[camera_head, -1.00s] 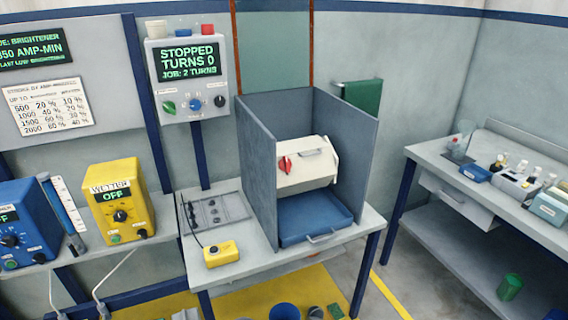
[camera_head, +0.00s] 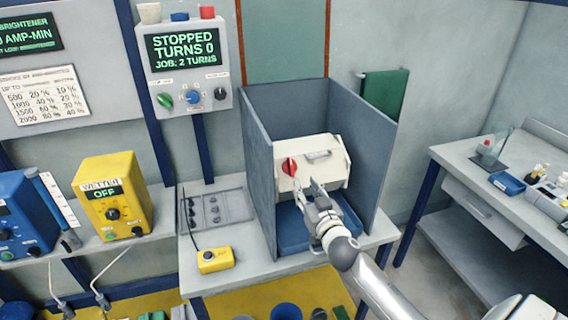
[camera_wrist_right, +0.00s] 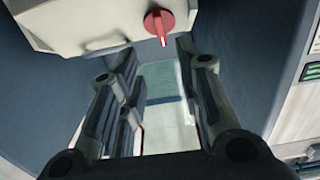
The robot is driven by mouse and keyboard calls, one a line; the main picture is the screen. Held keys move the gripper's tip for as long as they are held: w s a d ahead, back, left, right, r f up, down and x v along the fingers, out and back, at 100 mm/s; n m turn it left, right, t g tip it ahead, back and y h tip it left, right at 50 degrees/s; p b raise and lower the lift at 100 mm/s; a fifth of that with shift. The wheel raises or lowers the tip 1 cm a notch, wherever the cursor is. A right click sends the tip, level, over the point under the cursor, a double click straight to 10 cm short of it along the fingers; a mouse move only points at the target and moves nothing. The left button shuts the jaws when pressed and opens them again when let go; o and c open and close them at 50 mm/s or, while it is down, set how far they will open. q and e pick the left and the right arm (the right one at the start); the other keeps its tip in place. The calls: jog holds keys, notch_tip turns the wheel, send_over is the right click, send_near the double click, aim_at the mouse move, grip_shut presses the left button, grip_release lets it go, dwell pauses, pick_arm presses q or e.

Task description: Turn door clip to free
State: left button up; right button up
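The red door clip (camera_head: 290,167) is on the front of a cream barrel-like box (camera_head: 322,160) inside a grey three-sided booth. In the right wrist view the clip (camera_wrist_right: 159,24) is a red disc with a raised bar, beyond and above the fingers. My right gripper (camera_head: 307,186) is in front of the box, just below and right of the clip. In the right wrist view its two fingers (camera_wrist_right: 160,85) stand apart with nothing between them, and they do not touch the clip. My left gripper is not in view.
Grey booth walls (camera_head: 260,160) stand close on both sides of the box. A blue tray (camera_head: 290,235) lies under it, partly hidden by my right arm. A yellow pendant (camera_head: 215,259) sits on the bench at left. The panel display (camera_head: 183,48) reads "STOPPED TURNS 0".

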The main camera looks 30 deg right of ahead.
aim_at(291, 164)
jog(key=x, duration=0.3)
jog(key=p+x, duration=0.1)
jog(key=x, duration=0.5)
jog(key=shift+w+a+r, duration=0.15)
jog(key=shift+r, duration=0.15)
jog(key=shift+w+f+p, duration=0.1)
jog(key=shift+w+p, duration=0.2)
jog(key=shift+w, duration=0.4)
grip_shut()
